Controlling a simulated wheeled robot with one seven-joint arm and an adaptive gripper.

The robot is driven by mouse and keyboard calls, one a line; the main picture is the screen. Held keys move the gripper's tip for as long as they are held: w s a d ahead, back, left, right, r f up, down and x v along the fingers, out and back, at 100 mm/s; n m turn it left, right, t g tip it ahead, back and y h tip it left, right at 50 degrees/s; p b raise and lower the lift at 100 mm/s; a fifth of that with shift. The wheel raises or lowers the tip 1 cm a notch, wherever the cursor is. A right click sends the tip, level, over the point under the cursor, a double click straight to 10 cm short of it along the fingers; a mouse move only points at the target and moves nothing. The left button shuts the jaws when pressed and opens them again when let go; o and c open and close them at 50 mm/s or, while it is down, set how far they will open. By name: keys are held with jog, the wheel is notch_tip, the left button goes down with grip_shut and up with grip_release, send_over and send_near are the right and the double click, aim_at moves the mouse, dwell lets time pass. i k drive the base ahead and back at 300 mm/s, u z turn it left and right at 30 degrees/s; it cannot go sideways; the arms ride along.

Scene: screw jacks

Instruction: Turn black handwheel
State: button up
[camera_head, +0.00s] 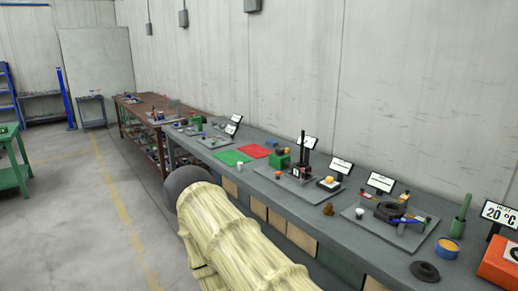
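No thing here is clearly recognisable as the black handwheel. A black ring-shaped part (389,212) sits on a grey plate (360,214) on the right part of the long grey bench. A flat dark disc (425,271) lies on the bench nearer to me, with a raised middle. A black device with a tall column (303,152) stands on another plate farther left. My cream-sleeved arm fills the lower middle and hides part of the bench front. My gripper does not show.
The grey bench (300,195) runs along the wall. It carries red (253,151) and green (232,157) mats, a green block (279,159), a yellow-topped cup (448,247) and an orange device (498,258) at far right. Open floor (80,220) lies left.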

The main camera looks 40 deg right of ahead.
aim_at(280, 151)
jog(key=u, duration=0.3)
jog(key=i, duration=1.45)
jog(key=z, duration=0.55)
jog(key=i, duration=0.95)
jog(key=z, duration=0.95)
